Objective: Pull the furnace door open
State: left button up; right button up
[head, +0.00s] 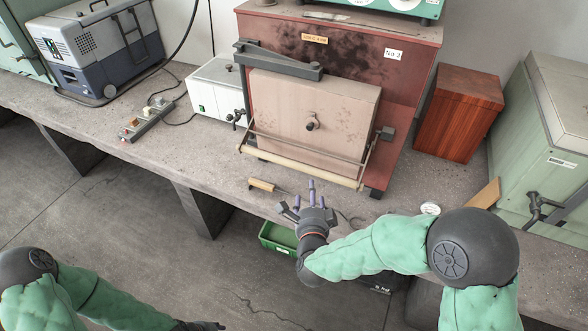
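The furnace (405,120) is a red-brown box with dark scorch marks, standing on the bench. Its pale door (345,105) has a small dark knob in the middle and appears closed against the front. A pale bar handle (300,168), held by thin metal side arms, runs across below the door. My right gripper (308,190) is open and empty, with its fingers spread, just below and in front of the bar. It appears apart from the bar. My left gripper (205,326) is low at the bottom edge, partly cut off, away from the furnace; its fingers cannot be made out.
A wooden-handled tool (262,185) lies on the bench left of my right gripper. A green crate (275,238) is below the bench edge.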

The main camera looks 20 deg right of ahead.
aim_at(310, 172)
jog(key=shift+r+b+x, duration=0.2)
jog(key=shift+b+x, duration=0.55)
jog(key=shift+x, duration=2)
jog(key=shift+r+b+x, duration=0.2)
jog(key=shift+b+x, duration=0.55)
jog(key=shift+x, duration=1.95)
jog(key=shift+w, duration=0.1)
grip_shut()
